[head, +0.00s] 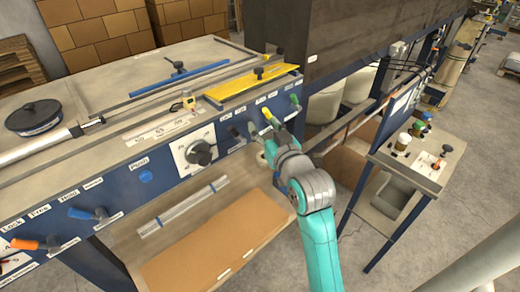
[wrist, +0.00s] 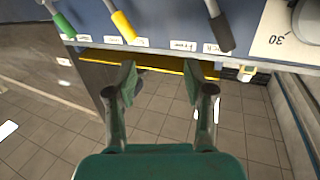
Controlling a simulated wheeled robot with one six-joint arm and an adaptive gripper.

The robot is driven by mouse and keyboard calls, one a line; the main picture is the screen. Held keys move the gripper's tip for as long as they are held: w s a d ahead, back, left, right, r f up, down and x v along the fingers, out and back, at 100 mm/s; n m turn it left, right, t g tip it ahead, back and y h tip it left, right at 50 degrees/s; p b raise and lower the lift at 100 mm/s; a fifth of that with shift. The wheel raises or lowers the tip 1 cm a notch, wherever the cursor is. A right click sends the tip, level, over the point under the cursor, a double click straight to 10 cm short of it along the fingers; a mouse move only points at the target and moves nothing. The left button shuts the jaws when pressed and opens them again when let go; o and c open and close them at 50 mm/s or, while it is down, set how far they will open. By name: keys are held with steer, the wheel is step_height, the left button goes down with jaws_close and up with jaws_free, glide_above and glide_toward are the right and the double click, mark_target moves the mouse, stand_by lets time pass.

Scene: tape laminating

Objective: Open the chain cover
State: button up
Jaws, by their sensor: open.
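A long yellow plate (head: 253,83), which looks like the chain cover, lies along the front edge of the machine top in the head view. A small dark knob stands on it. It appears to lie flat. A yellow strip (wrist: 150,63) shows beyond my fingers in the wrist view. My gripper (head: 268,140) is in front of the machine's blue front panel, below and right of the plate. In the wrist view my gripper (wrist: 160,85) has its two fingers spread apart with nothing between them. Its fingertips are hard to make out in the head view.
The panel carries a yellow-handled lever (wrist: 124,26), a green one (wrist: 64,24) and a dark one (wrist: 220,32), close to my fingers. A dial (head: 200,152) is to the left. A brown board (head: 215,245) lies on the shelf below. A control stand (head: 420,155) is at right.

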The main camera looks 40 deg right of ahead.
steer(key=shift+s+a+f, duration=0.35)
steer(key=shift+a+f, duration=0.15)
steer(key=shift+f, duration=0.15)
steer(key=shift+s+a+f, duration=0.3)
steer(key=shift+a+f, duration=0.2)
steer(key=shift+f, duration=0.2)
steer(key=shift+s+a+f, duration=0.35)
steer(key=shift+a+f, duration=0.15)
steer(key=shift+f, duration=0.15)
steer(key=shift+o, duration=0.2)
steer(key=n+g+y, duration=0.3)
steer(key=n+y, duration=0.1)
steer(key=y, duration=0.2)
glide_toward(260, 69)
steer(key=x, duration=0.9)
steer(key=shift+w, duration=0.2)
jaws_close()
